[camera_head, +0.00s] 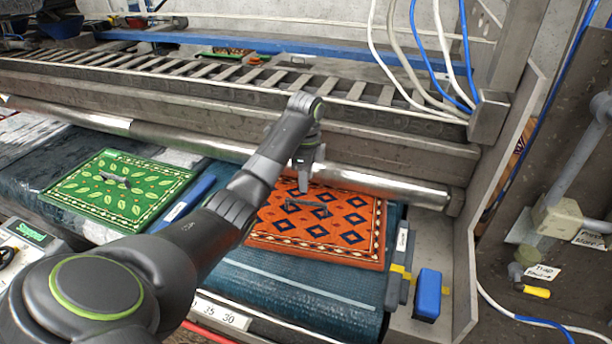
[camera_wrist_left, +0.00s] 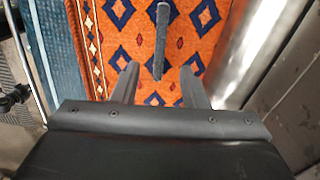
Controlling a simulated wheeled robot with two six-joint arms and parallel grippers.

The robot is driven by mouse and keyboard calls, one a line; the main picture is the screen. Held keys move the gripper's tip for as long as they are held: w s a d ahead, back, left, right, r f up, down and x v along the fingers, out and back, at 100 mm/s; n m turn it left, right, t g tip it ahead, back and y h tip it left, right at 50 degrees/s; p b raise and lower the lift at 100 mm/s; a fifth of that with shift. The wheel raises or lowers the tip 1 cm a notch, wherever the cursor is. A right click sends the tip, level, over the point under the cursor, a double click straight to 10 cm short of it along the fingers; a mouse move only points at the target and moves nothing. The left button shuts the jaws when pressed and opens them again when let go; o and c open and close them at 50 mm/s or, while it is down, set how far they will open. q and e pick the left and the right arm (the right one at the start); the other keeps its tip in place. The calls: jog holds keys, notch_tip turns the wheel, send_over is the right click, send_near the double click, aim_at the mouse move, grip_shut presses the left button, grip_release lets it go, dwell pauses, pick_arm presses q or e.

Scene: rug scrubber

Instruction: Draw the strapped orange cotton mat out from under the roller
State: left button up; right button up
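The orange mat (camera_head: 345,228) with dark blue diamonds lies on the dark blue belt, its back edge meeting the long silver roller (camera_head: 390,187). A dark strap (camera_head: 310,207) stands out on its top as a handle. My left gripper (camera_head: 303,187) hangs over the mat, just behind the strap in the head view. The left wrist view shows its two fingers (camera_wrist_left: 158,82) apart and empty, with the strap (camera_wrist_left: 161,35) ahead and lined up with the gap. I cannot tell the gripper's height above the mat. My right gripper is not in view.
A green leaf-patterned mat (camera_head: 120,190) with a dark strap lies on the left, beyond a blue divider (camera_head: 188,198). A blue block (camera_head: 427,294) sits at the right front. The metal side wall (camera_head: 490,210) closes the right. Bare belt (camera_head: 290,285) lies in front of the orange mat.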

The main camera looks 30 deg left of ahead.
aim_at(306, 202)
pick_arm(q)
notch_tip(306, 202, down, 5)
jog(key=b, duration=0.3)
jog(key=shift+r+b, duration=0.1)
jog(key=shift+b, duration=0.25)
notch_tip(306, 202, down, 3)
jog(key=shift+f, duration=0.75)
grip_shut()
